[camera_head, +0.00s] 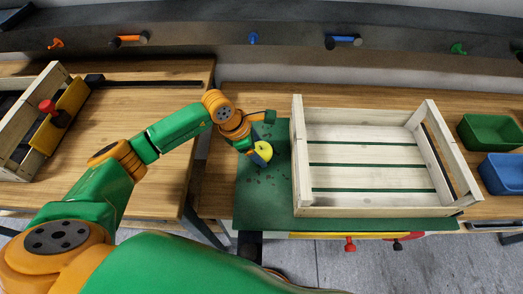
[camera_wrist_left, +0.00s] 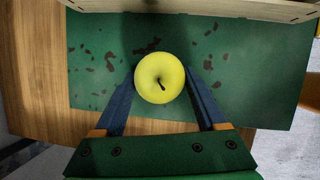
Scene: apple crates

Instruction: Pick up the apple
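The yellow-green apple (camera_head: 263,149) is at the left part of the green mat (camera_head: 262,205), left of the wooden crate (camera_head: 298,165). My left gripper (camera_head: 257,156) is at the apple, pointing down. In the left wrist view the apple (camera_wrist_left: 159,78), stem facing the camera, sits between the two blue fingertips (camera_wrist_left: 160,85). The fingertips are close against both its sides; I cannot tell whether they press on it, or whether it rests on the mat. My right gripper is not in view.
The wooden crate looks empty, with its left wall close to the apple. A green bin (camera_head: 490,132) and a blue bin (camera_head: 502,174) stand at the right. Another crate (camera_head: 22,130) stands at the far left. The wooden table (camera_head: 165,125) has free room.

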